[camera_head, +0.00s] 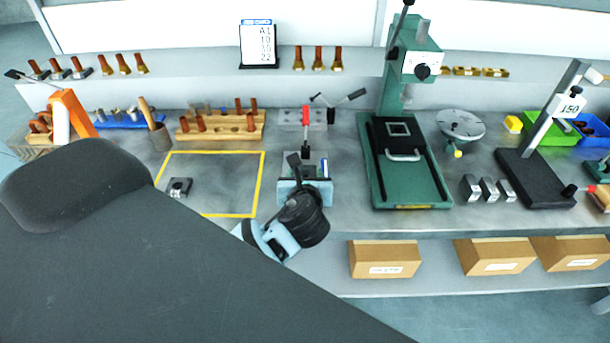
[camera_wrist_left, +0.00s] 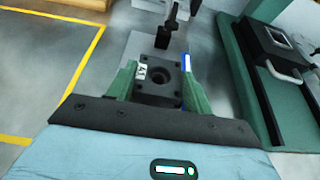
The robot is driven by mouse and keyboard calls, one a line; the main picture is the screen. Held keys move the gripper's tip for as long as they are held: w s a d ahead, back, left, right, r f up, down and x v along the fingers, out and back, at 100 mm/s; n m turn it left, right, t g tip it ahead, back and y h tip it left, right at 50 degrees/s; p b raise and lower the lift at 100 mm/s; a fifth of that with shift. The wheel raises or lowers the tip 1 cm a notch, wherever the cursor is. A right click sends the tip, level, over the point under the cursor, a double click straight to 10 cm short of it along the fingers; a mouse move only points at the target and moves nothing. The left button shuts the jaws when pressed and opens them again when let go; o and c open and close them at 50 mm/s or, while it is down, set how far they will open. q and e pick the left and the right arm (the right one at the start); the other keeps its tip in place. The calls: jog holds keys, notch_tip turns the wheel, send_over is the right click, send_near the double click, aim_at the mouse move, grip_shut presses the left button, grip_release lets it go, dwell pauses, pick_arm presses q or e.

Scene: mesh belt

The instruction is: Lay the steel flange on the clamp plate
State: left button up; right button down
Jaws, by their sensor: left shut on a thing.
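The steel flange is a dark square block with a round central bore, corner holes and a small white number tag (camera_wrist_left: 157,82). It sits between the two green fingers of my left gripper (camera_wrist_left: 158,88), which is shut on it. In the head view my left gripper (camera_head: 312,168) is at the bench's front middle, and its body hides most of the flange. The pale clamp plate (camera_wrist_left: 138,48) lies just beyond the flange, with a black clamp arm (camera_wrist_left: 166,32) standing over it. I cannot tell whether flange and plate touch. My right gripper is not in view.
A red-handled toggle clamp (camera_head: 305,120) stands behind my gripper. A green press (camera_head: 410,190) is close on the right. A yellow-taped area (camera_head: 212,214) on the left holds one small grey block (camera_head: 179,187) and is otherwise clear. Wooden peg racks (camera_head: 222,132) stand behind it.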

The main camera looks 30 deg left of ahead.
pick_arm(q)
jog(key=shift+f, duration=0.75)
dwell(3.2)
jog(key=shift+r, duration=0.3)
jog(key=shift+d+f, duration=0.1)
jog(key=shift+f, duration=0.3)
dwell(1.7)
jog(key=shift+r, duration=0.45)
dwell(1.2)
